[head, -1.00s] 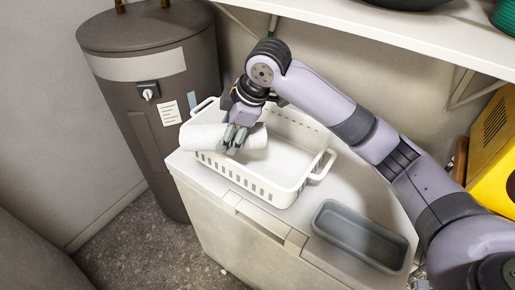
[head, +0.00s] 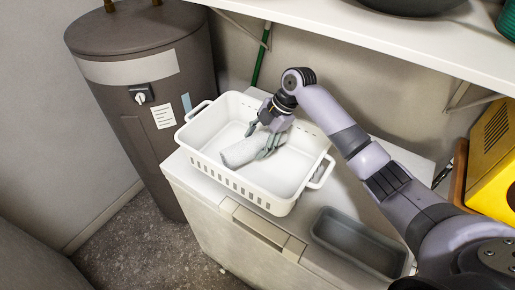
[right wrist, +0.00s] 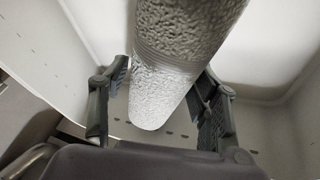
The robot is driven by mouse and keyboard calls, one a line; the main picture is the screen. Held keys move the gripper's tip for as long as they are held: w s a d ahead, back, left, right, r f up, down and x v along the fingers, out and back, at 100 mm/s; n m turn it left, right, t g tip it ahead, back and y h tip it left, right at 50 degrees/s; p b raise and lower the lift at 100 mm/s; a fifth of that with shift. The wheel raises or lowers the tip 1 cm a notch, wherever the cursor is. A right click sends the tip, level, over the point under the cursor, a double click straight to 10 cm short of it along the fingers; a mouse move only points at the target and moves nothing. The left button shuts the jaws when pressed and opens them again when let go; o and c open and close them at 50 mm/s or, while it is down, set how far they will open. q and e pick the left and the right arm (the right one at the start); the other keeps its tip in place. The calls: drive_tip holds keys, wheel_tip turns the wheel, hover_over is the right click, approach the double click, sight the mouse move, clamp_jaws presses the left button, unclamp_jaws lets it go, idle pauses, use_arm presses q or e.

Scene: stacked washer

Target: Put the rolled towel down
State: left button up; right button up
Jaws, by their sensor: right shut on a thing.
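The rolled towel (head: 243,151) is a white textured roll inside the white basket (head: 247,190) in the head view. My right gripper (head: 266,143) is shut on the towel near its right end, within the basket's walls. In the right wrist view the towel (right wrist: 172,60) runs between the two dark fingers (right wrist: 160,100), with basket walls around it. I cannot tell whether the towel touches the basket floor. My left gripper is not in view.
The basket stands on a pale chest (head: 235,240). A grey tray (head: 358,242) lies to its right. A dark cylindrical tank (head: 150,110) stands at left. A white shelf (head: 400,35) hangs above, and a yellow box (head: 495,150) is at right.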

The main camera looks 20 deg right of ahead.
sight(258, 150)
wheel_tip(258, 150, down, 4)
drive_tip(key=shift+r+p, duration=0.1)
drive_tip(key=shift+p, duration=0.4)
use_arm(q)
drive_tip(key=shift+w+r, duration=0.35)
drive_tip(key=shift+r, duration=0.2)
use_arm(e)
drive_tip(key=shift+f, duration=0.25)
drive_tip(key=o, duration=1.2)
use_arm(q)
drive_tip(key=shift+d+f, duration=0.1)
